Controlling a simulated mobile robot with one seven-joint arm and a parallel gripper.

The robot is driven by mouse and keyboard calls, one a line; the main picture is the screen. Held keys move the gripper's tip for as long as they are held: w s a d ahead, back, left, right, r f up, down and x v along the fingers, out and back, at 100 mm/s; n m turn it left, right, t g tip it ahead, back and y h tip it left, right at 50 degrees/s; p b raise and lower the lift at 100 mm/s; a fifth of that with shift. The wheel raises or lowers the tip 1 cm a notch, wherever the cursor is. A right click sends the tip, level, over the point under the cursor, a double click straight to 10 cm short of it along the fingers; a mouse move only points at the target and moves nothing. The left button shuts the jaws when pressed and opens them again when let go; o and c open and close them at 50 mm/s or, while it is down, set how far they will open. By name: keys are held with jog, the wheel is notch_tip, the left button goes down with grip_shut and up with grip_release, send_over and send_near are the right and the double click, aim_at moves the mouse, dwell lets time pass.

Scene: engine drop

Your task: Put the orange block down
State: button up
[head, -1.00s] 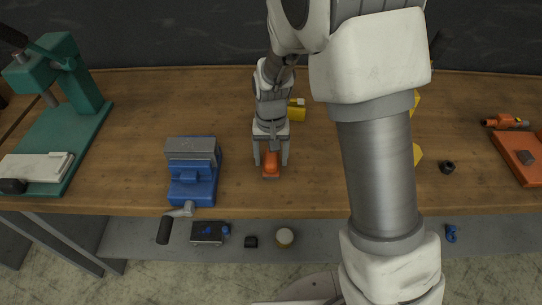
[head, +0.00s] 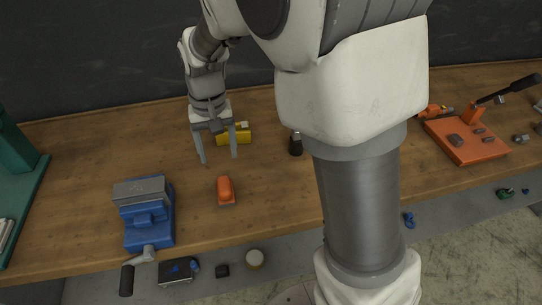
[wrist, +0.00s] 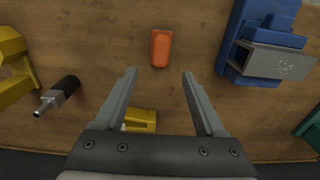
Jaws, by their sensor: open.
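The orange block (head: 226,190) lies on the wooden workbench (head: 100,165), to the right of the blue vise. It also shows in the wrist view (wrist: 161,48), beyond my fingertips and between their lines. My gripper (head: 218,160) is open and empty, raised above the bench behind the block. In the wrist view its two fingers (wrist: 159,75) are spread wide, and neither touches the block.
A blue vise (head: 146,215) stands left of the block. A yellow object (head: 233,134) lies behind my gripper, and a dark-handled tool (head: 296,144) lies to the right. An orange plate with parts (head: 465,145) is far right. Bench around the block is clear.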

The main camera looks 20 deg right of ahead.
jog(key=s+d+r+t, duration=0.2)
jog(key=s+d+r, duration=0.4)
jog(key=s, duration=0.3)
jog(key=s+d+r+t, duration=0.3)
jog(key=s+d+r, duration=0.3)
jog(key=s, duration=0.3)
jog(key=shift+s+t, duration=0.25)
jog(key=shift+t, duration=0.05)
jog(key=shift+d, duration=0.1)
